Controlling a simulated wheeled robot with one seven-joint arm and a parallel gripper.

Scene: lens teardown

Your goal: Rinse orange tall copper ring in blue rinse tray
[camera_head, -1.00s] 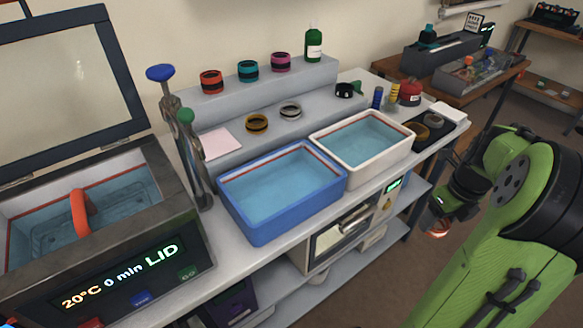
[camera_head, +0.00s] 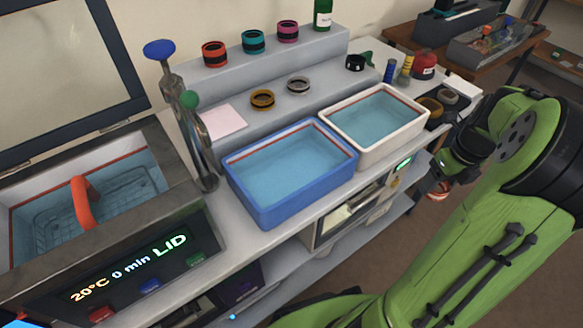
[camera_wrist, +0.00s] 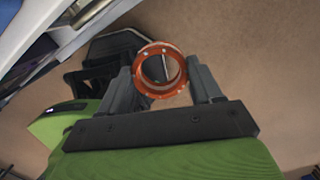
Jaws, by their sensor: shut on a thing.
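My gripper (camera_wrist: 162,85) is shut on the orange copper ring (camera_wrist: 138,72), which sits between the two grey fingers in the wrist view. In the head view the ring (camera_head: 440,190) is a small orange shape at the end of my green arm, right of the bench and apart from it. The blue rinse tray (camera_head: 292,212) stands on the bench to the left of my gripper. It holds clear bluish water, and no ring shows in it.
A white tray (camera_head: 377,157) of water stands right of the blue tray. An open-lidded bath (camera_head: 150,262) with an orange handle is at the left. Several rings (camera_head: 214,54) stand on the shelves behind.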

